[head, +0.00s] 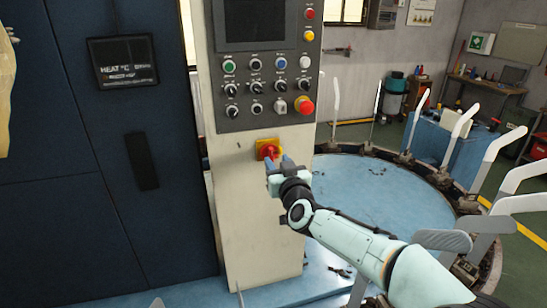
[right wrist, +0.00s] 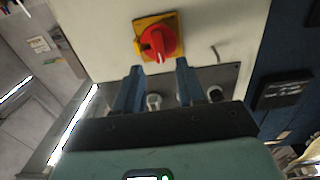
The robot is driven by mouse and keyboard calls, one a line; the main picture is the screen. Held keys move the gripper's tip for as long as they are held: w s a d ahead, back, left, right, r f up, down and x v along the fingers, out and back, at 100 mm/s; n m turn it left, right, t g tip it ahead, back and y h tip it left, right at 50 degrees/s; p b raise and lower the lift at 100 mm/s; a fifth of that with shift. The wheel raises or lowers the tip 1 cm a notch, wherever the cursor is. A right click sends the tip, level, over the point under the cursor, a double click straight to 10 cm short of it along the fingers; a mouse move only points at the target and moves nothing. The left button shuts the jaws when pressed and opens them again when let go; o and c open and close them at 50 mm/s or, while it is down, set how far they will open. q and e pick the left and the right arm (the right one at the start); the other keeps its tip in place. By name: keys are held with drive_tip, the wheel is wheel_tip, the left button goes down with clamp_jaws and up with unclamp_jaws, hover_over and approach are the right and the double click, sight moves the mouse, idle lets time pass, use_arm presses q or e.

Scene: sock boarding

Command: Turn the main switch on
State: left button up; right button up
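The main switch (head: 268,148) is a red rotary knob on a yellow square plate, low on the front of the pale control cabinet (head: 258,215). In the right wrist view the knob (right wrist: 157,43) shows whole, with a pale mark near its lower edge. My right gripper (head: 281,162) is just in front of the switch and covers its lower part in the head view. In the right wrist view its two blue fingers (right wrist: 158,77) are spread apart with nothing between them, pointing towards the knob. I see no contact with it. My left gripper is not in view.
A grey button panel (head: 267,85) with several knobs and a red emergency stop (head: 304,105) sits above the switch. A dark blue cabinet (head: 90,200) stands at the left. A round blue table (head: 375,195) ringed with pale upright forms (head: 456,135) is at the right.

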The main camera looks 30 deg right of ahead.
sight(272, 153)
drive_tip(key=shift+x, duration=2.15)
clamp_jaws()
